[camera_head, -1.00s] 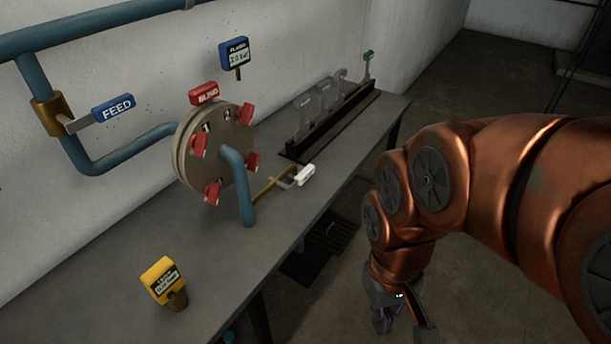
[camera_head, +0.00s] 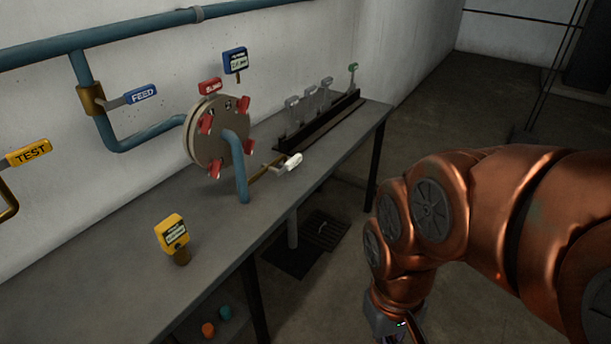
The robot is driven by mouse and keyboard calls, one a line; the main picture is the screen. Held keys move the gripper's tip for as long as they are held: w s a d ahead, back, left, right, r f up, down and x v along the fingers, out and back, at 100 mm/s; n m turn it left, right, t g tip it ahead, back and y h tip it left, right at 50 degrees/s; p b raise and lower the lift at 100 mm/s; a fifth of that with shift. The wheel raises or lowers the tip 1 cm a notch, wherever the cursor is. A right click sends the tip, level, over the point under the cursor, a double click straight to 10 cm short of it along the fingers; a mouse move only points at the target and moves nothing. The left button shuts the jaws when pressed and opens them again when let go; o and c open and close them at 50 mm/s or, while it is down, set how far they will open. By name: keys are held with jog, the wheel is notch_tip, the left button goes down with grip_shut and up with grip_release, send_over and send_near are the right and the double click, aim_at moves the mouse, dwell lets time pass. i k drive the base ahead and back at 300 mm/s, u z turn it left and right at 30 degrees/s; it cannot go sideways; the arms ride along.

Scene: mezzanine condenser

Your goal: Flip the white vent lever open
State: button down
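The white vent lever (camera_head: 290,161) sits at the end of a thin brass pipe (camera_head: 262,172), near the front edge of the bench, right of the round flange. Its white handle points up and to the right. My gripper (camera_head: 392,338) is low at the bottom edge of the view, mostly cut off, below and right of the lever. It is well apart from the lever. Its fingers are out of the frame.
The grey bench (camera_head: 215,240) carries a flange (camera_head: 219,135) with red clamps, a yellow gauge (camera_head: 172,233) and a dark rack (camera_head: 320,122). Blue FEED (camera_head: 141,94) and yellow TEST (camera_head: 30,153) levers are on wall pipes. Open floor lies right of the bench.

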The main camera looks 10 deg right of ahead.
aim_at(297, 158)
jog(key=u, duration=0.55)
jog(key=i, duration=1.05)
jog(key=z, duration=0.15)
